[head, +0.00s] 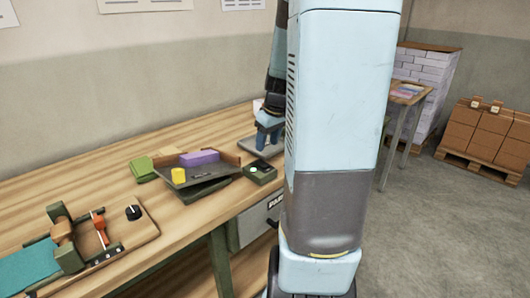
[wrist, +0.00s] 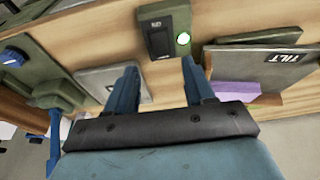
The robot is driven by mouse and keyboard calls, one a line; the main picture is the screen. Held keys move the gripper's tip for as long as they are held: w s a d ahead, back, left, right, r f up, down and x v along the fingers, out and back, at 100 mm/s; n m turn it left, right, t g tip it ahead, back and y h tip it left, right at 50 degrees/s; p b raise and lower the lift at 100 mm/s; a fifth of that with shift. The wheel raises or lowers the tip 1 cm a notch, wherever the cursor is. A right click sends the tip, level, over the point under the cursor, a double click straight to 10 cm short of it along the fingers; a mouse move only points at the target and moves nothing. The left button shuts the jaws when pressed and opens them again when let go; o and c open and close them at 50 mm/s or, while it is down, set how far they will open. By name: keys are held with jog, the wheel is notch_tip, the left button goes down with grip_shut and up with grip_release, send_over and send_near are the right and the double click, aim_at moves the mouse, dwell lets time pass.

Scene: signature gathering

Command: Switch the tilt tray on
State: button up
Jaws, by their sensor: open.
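The tilt tray (head: 178,174) is a dark, low-walled tray on the workbench, tilted on its green base, with a purple block and a yellow cylinder on it. Its "TILT" label (wrist: 287,57) shows at the right in the wrist view. A small green switch box (head: 260,174) stands right of the tray. In the head view my gripper (head: 268,137) points down behind the box.
A grey plate (wrist: 92,80) lies left of the box in the wrist view. A wooden fixture with a black knob (head: 133,212) and an orange lever (head: 99,224) stands at the bench's left. My arm column hides the bench's right part.

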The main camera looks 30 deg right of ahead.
jog(key=v, duration=0.5)
jog(key=shift+s+r, duration=0.1)
jog(key=shift+r, duration=0.3)
jog(key=s+a+r+m+t, duration=0.1)
jog(key=s+a+r, duration=0.2)
jog(key=s+a, duration=0.4)
jog(key=s+a+r+t, duration=0.1)
jog(key=s+a+r, duration=0.3)
jog(key=s+a, duration=0.4)
jog(key=a, duration=0.4)
jog(key=shift+s+a+r+m+t, duration=0.2)
jog(key=shift+a+m+t, duration=0.1)
jog(key=shift+a+m, duration=0.1)
